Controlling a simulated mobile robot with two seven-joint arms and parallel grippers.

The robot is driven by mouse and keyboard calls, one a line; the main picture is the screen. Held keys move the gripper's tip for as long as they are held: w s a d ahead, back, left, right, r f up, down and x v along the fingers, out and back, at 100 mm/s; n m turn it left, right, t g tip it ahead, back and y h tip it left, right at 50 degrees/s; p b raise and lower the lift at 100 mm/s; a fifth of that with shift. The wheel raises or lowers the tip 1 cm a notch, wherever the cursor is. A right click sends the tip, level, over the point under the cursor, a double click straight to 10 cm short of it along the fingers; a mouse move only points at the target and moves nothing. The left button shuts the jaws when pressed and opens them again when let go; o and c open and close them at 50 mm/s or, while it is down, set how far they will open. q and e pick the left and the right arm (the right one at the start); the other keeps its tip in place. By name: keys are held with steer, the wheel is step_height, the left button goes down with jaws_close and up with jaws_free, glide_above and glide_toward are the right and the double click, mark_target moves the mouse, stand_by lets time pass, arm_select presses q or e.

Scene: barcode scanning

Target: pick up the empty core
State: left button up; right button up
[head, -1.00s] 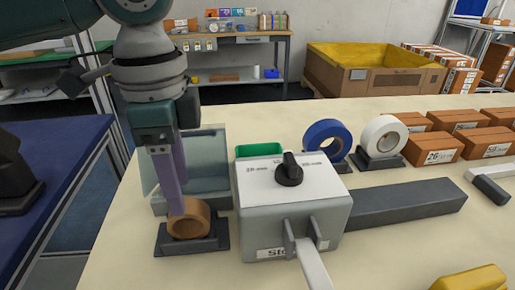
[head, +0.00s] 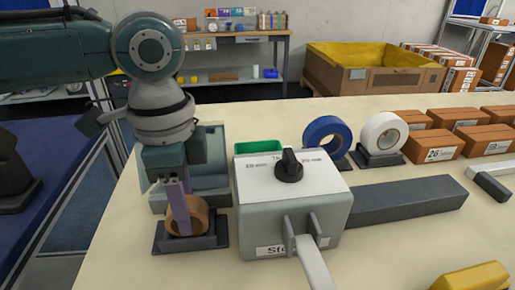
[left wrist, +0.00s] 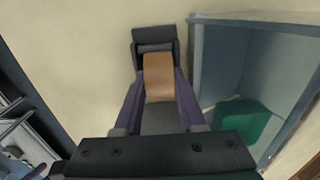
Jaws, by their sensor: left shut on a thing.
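The empty core (head: 187,218) is a brown cardboard ring. It stands on edge in a dark cradle (head: 190,243) at the near left of the table, left of the grey machine. My left gripper (head: 182,210) points down from above and is shut on the core. In the left wrist view the core (left wrist: 159,78) sits between the two purple fingers of my left gripper (left wrist: 160,88), with the cradle (left wrist: 154,36) around it. The core still appears to be in the cradle; any gap below it cannot be told. My right gripper is not in view.
A grey machine (head: 290,219) with a black knob and front lever stands close on the right. An open glass-sided bin (left wrist: 220,60) with something green inside is behind the core. Blue tape (head: 327,137) and white tape (head: 384,133) stand farther back, near brown boxes (head: 431,145).

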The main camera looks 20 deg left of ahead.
arm_select(q)
jaws_close()
steer(key=shift+r, duration=0.1)
step_height(320, 180, up, 20)
steer(key=p, duration=0.3)
